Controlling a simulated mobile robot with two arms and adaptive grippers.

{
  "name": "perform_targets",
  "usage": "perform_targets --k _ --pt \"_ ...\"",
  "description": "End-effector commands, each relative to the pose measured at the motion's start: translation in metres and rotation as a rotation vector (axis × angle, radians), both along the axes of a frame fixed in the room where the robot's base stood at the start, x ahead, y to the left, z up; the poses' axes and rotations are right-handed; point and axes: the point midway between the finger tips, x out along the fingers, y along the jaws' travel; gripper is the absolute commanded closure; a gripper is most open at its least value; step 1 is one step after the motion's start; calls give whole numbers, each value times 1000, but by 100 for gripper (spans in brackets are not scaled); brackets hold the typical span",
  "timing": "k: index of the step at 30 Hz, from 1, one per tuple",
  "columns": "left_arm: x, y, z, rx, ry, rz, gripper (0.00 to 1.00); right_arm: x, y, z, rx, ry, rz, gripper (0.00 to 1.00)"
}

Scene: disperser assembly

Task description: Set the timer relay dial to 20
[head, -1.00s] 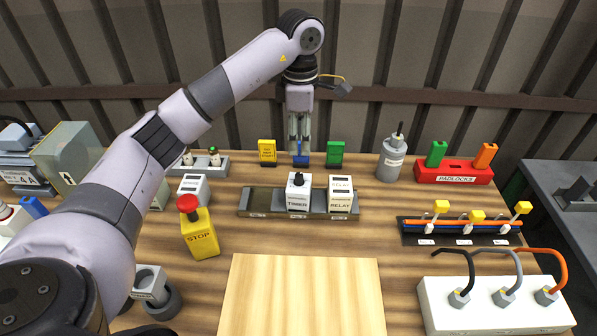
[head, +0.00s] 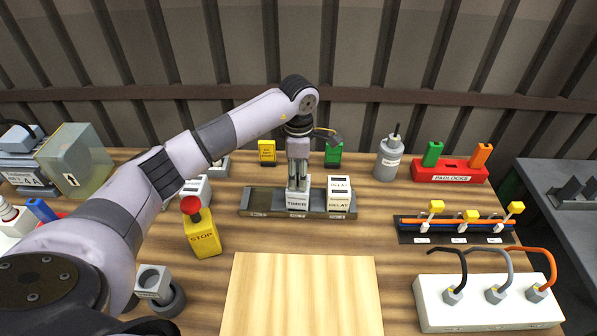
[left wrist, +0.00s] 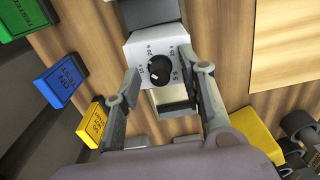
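The timer relay (head: 298,202) is a white block labelled TIMER, standing in a dark rail on the table. In the left wrist view its face (left wrist: 140,48) carries a round black dial (left wrist: 160,70) ringed by printed second marks. The small print and the dial's pointer are too small to read surely. My left gripper (head: 298,186) points straight down over the relay and hides its top in the head view. In the left wrist view the gripper (left wrist: 167,77) is open, one finger on each side of the dial, with gaps to it. My right gripper is not in view.
A white relay (head: 339,193) stands close to the right of the timer in the same rail (head: 262,197). A yellow stop button box (head: 203,238) stands front left. Yellow and green tags (head: 333,155) stand behind. The light wooden board (head: 300,295) in front is clear.

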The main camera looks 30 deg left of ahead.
Motion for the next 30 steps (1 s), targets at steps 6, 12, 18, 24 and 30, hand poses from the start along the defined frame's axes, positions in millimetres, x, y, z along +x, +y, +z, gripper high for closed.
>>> perform_targets --k 6,12,18,24,30 --pt "0 0 0 0 0 0 78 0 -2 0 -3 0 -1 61" --pt "0 0 0 0 0 0 92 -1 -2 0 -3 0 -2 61" --pt "0 0 0 0 0 0 100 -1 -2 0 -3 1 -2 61" --pt "0 0 -1 0 0 -13 100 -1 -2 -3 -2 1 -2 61" --pt "1 1 -6 3 -5 -189 100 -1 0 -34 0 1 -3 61"
